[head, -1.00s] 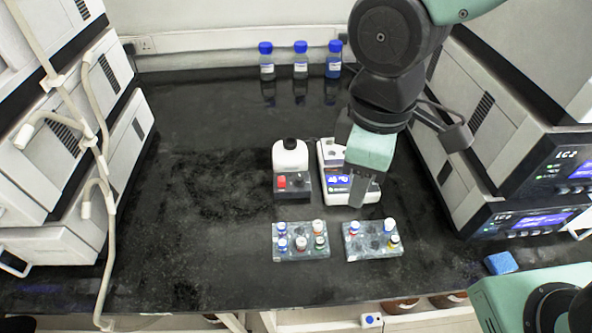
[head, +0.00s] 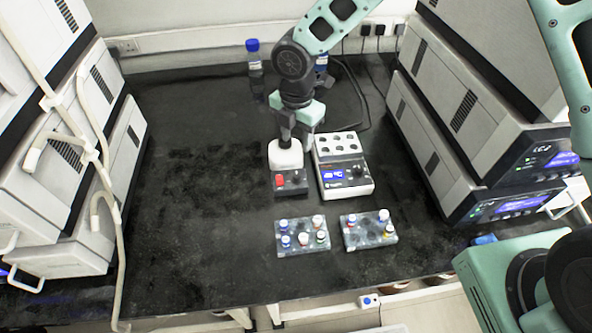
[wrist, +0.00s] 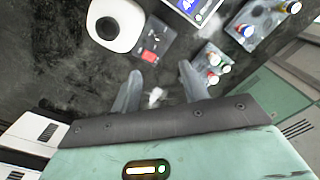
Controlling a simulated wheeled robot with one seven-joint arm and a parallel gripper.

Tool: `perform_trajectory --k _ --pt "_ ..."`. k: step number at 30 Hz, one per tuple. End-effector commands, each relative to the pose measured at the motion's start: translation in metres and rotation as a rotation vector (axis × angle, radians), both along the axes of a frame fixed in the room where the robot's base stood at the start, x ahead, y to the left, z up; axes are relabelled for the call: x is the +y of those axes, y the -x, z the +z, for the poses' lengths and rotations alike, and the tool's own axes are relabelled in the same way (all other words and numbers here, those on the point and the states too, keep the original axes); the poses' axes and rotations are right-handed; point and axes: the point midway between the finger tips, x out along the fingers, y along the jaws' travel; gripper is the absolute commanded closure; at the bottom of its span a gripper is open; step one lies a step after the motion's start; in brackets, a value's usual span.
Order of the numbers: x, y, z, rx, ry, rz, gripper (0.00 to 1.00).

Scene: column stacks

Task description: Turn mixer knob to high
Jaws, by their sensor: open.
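The mixer (head: 285,156) is a small white unit with a dark front panel carrying a red switch (head: 279,180) and a small dark knob (head: 296,179). The knob's setting is too small to read. My gripper (head: 292,135) appears over the mixer's white top in the head view, and its fingers partly hide the mixer's top. In the wrist view my gripper (wrist: 158,76) is open with two grey fingers apart, and no object is clearly held. The mixer (wrist: 108,32) lies beyond the fingertips there, with its red switch (wrist: 150,55) toward them.
A block heater (head: 344,178) with a blue display stands close to the mixer's right. Two vial racks (head: 290,250) (head: 355,243) sit in front. Stacked instruments (head: 490,150) line the right side and more (head: 60,190) the left. The bench left of the mixer is clear.

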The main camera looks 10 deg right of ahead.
Motion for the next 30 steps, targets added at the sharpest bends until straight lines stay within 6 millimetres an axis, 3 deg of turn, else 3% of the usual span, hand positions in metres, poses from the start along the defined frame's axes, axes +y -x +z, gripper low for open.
perform_trajectory --k 12,18,24,30 --pt "0.0 0.001 -0.087 0.003 0.001 0.0 0.56" --pt "0.0 0.001 -0.12 0.003 0.001 -0.002 0.56" --pt "0.0 0.0 -0.135 0.001 0.001 -0.002 0.56" --pt "0.0 0.0 -0.138 0.0 0.0 -0.002 0.56"
